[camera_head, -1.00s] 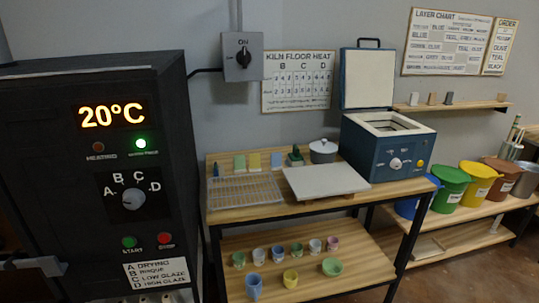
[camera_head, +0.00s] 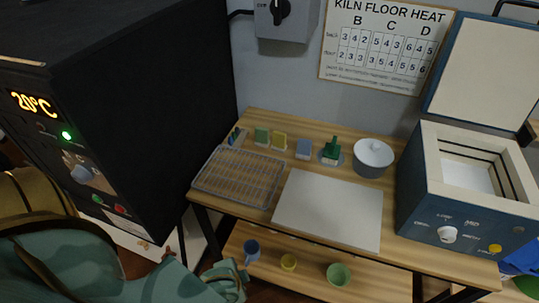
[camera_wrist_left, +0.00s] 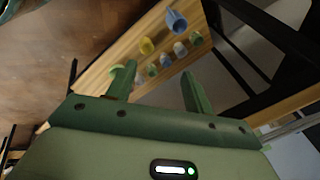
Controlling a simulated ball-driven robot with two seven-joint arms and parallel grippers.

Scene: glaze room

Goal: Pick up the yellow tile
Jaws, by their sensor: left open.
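My left arm comes in from the lower left of the head view, below and in front of the table, well apart from the tile. In the left wrist view my left gripper (camera_wrist_left: 157,78) is open and empty, with the lower shelf and its cups beyond its fingers. My right gripper is not in view.
A wire rack (camera_head: 238,177) and a pale slab (camera_head: 328,208) lie in front of the tiles. A lidded pot (camera_head: 373,158) and open blue kiln (camera_head: 465,222) stand to the right. The black kiln cabinet (camera_head: 130,100) stands left. Cups (camera_head: 339,274) stand on the lower shelf.

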